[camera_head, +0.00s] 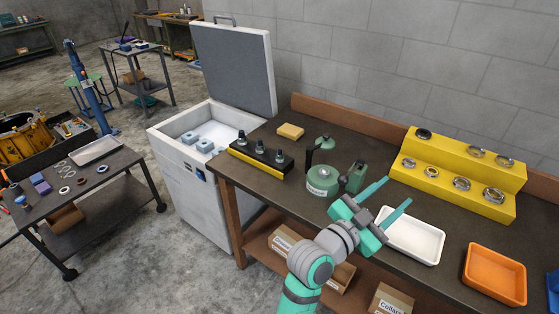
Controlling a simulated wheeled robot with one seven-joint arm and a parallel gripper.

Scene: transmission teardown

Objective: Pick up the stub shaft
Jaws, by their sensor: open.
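No part is plainly identifiable as the stub shaft at this size. Several short dark upright pieces stand in a black block (262,158) with a yellow base on the bench, and they may be shafts. My gripper (398,191) is open, with its two teal fingers apart and nothing between them. It hangs over the bench front, to the right of the black block and just right of a green round fixture (322,182). Part of the bench behind my gripper is hidden.
A yellow stepped rack (460,150) holds several metal rings. A white tray (425,240) and an orange tray (496,275) lie on the bench (330,128). A yellow block (290,131) lies behind. An open white chest (180,128) and a cart (110,195) stand left.

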